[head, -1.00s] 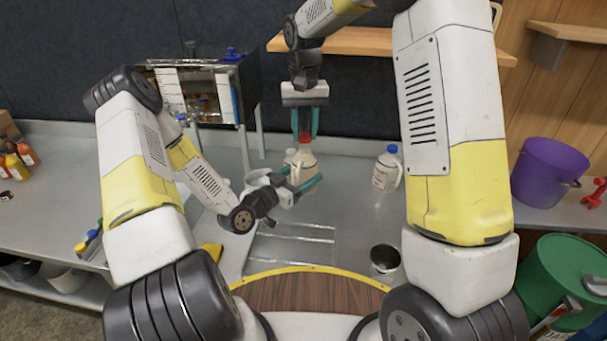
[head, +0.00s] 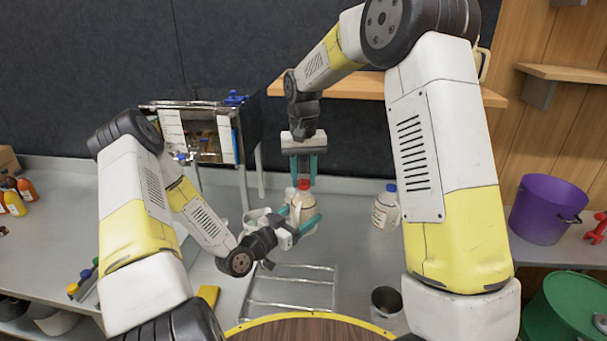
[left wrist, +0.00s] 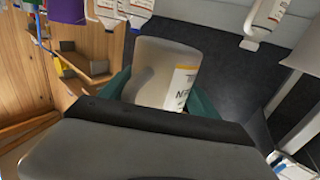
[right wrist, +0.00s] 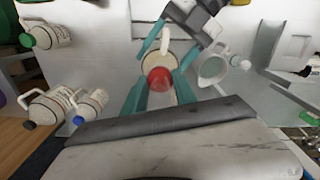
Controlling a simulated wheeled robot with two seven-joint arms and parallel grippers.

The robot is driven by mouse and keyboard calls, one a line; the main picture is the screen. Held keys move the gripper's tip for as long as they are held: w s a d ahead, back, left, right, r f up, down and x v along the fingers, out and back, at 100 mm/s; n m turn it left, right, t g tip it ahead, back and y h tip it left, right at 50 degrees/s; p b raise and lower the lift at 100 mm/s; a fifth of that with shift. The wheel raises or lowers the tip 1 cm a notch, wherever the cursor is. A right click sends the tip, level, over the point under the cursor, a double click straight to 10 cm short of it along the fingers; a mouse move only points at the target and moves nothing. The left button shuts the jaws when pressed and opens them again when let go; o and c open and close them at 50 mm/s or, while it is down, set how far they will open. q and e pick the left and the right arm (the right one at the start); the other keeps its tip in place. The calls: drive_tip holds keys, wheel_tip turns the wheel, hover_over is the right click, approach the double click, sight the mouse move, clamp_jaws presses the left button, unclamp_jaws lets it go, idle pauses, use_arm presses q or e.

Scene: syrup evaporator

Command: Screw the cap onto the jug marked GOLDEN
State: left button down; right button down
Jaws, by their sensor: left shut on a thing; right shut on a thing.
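The right wrist view shows the round red cap (right wrist: 160,79) between the fingers, over the jug. Whether its threads are engaged is hidden.
A blue-capped jug (head: 386,208) stands to the right on the counter. A metal cup (head: 385,301) stands near the front, and a wire rack (head: 290,288) lies before the jug. The evaporator box (head: 205,130) is behind left.

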drive_tip(key=shift+f, duration=0.55)
idle(0.5)
